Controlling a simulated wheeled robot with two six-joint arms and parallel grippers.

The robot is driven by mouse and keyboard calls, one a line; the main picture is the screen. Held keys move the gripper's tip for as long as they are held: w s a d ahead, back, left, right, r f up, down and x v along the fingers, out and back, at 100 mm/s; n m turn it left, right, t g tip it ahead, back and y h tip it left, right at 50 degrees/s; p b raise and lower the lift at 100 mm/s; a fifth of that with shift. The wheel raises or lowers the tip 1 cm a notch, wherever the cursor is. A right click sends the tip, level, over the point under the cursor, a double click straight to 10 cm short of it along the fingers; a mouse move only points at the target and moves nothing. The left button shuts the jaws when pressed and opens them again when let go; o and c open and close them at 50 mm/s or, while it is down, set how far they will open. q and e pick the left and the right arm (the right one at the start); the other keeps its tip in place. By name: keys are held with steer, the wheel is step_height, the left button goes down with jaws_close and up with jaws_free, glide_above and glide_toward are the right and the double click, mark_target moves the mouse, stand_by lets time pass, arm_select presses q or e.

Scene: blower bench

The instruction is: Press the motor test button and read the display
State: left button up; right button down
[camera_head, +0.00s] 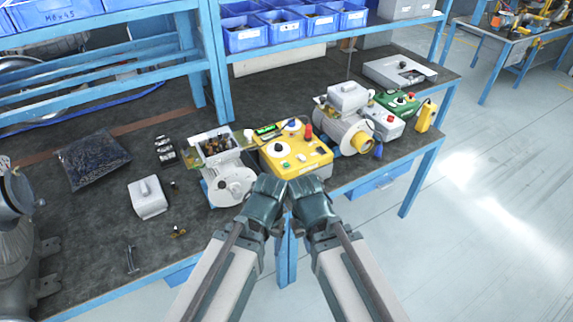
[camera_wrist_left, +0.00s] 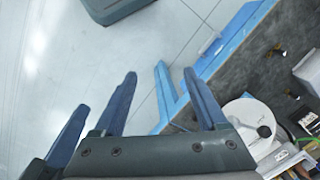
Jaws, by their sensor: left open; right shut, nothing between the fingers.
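A yellow test box (camera_head: 287,150) stands on the dark bench top near its front edge. A green-lit display (camera_head: 266,129) is at its back left; its reading is too small to make out. The box also bears a round white dial, a red knob (camera_head: 308,131) and small buttons; I cannot tell which is the motor test button. My left gripper (camera_head: 267,188) and right gripper (camera_head: 304,186) are side by side just in front of the box. Their fingertips are hidden in the head view. The left gripper shows open and empty in the left wrist view (camera_wrist_left: 160,82).
A grey motor with a wiring box (camera_head: 226,172) stands left of the test box; another motor (camera_head: 343,125) stands right. A grey cover (camera_head: 149,197) and a dark bag (camera_head: 92,160) lie further left. Blue bins (camera_head: 243,38) sit on the shelf above.

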arm_select(q)
jaws_close()
stand_by(1.5)
